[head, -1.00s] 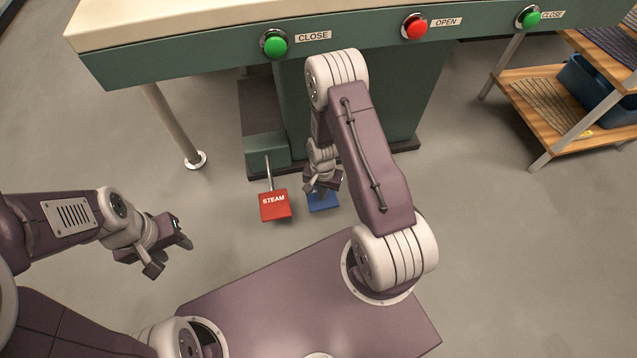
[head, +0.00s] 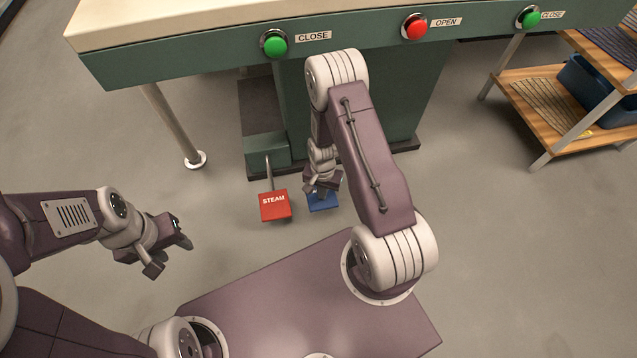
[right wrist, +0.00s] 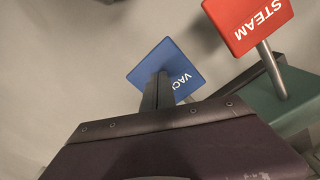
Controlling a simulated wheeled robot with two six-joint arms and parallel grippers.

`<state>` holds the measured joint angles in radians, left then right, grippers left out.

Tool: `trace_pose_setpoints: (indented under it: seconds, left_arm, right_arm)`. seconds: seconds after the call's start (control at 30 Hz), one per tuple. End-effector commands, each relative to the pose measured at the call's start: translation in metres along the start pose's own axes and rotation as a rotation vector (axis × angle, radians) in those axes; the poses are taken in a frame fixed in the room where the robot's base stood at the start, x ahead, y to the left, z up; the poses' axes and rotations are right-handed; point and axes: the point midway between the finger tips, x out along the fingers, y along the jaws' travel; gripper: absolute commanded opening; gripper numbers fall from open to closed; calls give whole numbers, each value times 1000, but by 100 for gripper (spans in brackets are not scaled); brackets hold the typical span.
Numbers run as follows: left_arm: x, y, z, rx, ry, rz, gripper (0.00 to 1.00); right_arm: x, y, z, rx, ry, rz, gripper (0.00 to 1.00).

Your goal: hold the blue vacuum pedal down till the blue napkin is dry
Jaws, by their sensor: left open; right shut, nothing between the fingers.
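The blue vacuum pedal (head: 325,203) is near the floor at the foot of the green machine, mostly covered by my right gripper in the head view. In the right wrist view the blue pedal (right wrist: 165,62) shows part of its lettering. My right gripper (head: 322,194) is shut and empty, with its fingertips over the pedal. The right wrist view shows the shut fingers (right wrist: 158,88) at the pedal's face; whether they press it down I cannot tell. My left gripper (head: 172,254) is open and empty, out to the left above the floor. The blue napkin is not in view.
A red STEAM pedal (head: 275,205) is just left of the blue one. The machine's front edge carries green CLOSE buttons (head: 275,45) and a red OPEN button (head: 415,27). A wooden shelf (head: 545,105) with a blue bin (head: 590,90) stands at the right.

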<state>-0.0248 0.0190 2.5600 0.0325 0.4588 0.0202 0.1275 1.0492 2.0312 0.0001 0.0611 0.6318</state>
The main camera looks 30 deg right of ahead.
Motion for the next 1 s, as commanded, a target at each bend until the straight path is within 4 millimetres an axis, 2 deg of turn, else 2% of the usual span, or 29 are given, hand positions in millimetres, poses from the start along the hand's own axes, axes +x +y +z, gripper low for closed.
trace_pose_setpoints:
  seconds: [0.27, 1.0]
  left_arm:
    - [1, 0, 0, 0, 0, 0, 43]
    - [31, -1, 3, 0, 0, 0, 43]
  right_arm:
    - [2, 0, 0, 0, 0, 0, 0]
    - [48, 0, 0, 0, 0, 0, 0]
